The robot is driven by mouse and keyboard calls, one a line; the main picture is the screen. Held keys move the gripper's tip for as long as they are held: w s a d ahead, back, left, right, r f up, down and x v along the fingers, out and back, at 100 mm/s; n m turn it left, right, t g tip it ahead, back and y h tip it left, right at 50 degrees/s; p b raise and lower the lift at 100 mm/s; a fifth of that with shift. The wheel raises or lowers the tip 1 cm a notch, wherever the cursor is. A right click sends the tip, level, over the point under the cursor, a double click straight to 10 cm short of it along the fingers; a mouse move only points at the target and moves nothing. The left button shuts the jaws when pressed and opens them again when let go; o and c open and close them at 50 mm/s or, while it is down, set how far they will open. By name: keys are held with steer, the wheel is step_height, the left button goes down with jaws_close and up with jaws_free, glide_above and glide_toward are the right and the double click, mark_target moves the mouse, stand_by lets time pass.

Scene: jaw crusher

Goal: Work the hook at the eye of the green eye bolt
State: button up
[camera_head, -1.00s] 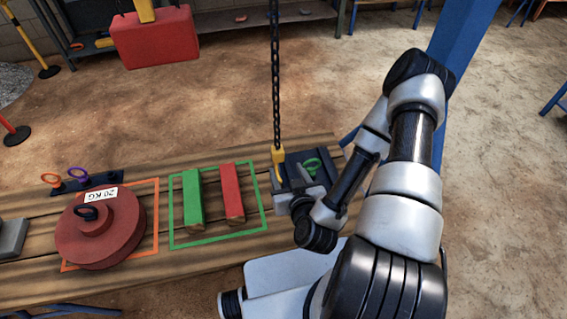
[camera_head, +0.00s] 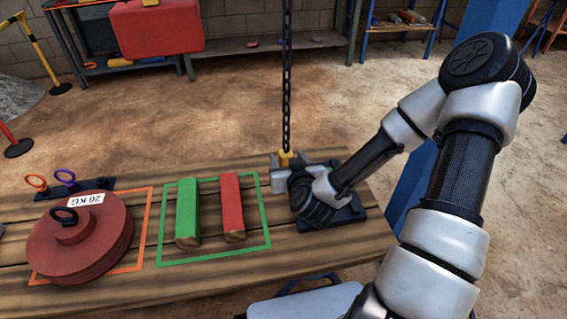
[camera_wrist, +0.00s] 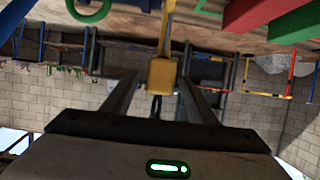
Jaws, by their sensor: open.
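The yellow hook (camera_head: 286,158) hangs on a dark chain (camera_head: 287,80) over the right part of the bench. In the wrist view, which is upside down, its yellow block (camera_wrist: 162,76) is between the two fingers of my gripper (camera_wrist: 160,82). The jaws are open, with a gap visible on each side of the block. In the head view my gripper (camera_head: 283,178) is at the hook, partly hidden by my wrist. The green eye bolt (camera_wrist: 90,9) shows as a ring at the wrist view's top left, apart from the hook. My arm hides it in the head view.
A green bar (camera_head: 188,210) and a red bar (camera_head: 231,205) lie inside a green outline. A red 20 KG weight (camera_head: 80,243) with a dark eye stands left. Orange (camera_head: 36,182) and purple (camera_head: 65,176) eye bolts sit behind it.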

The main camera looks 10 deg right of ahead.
steer(key=x, duration=0.5)
steer(key=shift+w+f, duration=0.15)
steer(key=shift+w, duration=0.25)
jaws_close()
